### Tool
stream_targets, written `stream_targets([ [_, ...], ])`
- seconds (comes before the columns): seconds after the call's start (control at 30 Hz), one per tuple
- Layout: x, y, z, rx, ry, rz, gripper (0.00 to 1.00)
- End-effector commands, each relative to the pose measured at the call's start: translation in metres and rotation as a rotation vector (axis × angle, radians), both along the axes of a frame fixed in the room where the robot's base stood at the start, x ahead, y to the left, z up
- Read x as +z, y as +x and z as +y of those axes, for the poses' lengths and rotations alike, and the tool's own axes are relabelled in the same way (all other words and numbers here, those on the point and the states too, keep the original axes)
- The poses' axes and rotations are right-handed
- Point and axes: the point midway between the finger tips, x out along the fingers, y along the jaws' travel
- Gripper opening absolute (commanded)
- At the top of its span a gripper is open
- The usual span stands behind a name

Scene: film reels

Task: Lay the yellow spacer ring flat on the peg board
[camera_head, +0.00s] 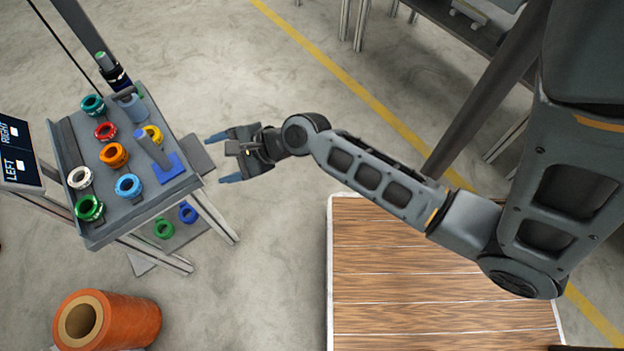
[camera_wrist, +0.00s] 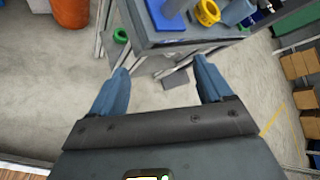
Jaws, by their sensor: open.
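The yellow spacer ring (camera_head: 153,134) lies on the grey cart top, behind a blue-grey post on a square blue plate (camera_head: 171,168). That plate with its post may be the peg board; I cannot tell for certain. In the wrist view the yellow ring (camera_wrist: 207,12) is at the top edge, right of the blue plate (camera_wrist: 166,20), and is partly cut off. My gripper (camera_head: 215,160) is open and empty, to the right of the cart and apart from it. Its two blue fingers (camera_wrist: 160,68) point toward the cart edge in the wrist view.
Several other rings, including an orange one (camera_head: 113,154) and a light-blue one (camera_head: 128,186), sit on the cart top (camera_head: 150,200). A blue-grey weight-like object (camera_head: 132,105) stands behind. An orange roll (camera_head: 125,318) and wooden platform (camera_head: 430,280) are on the floor.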

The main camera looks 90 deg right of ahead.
Motion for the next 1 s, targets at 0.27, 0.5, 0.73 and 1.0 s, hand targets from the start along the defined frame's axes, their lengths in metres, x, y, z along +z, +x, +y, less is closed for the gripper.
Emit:
stream_targets([
  [0.27, 0.024, -0.089, 0.069, 0.395, -0.812, 0.099, 0.79],
  [0.5, 0.093, -0.15, 0.114, 0.748, -1.524, 0.071, 0.79],
  [0.73, 0.156, -0.183, 0.144, 0.94, -2.031, -0.018, 0.79],
  [1.0, 0.177, -0.191, 0.153, 0.979, -2.187, -0.053, 0.79],
])
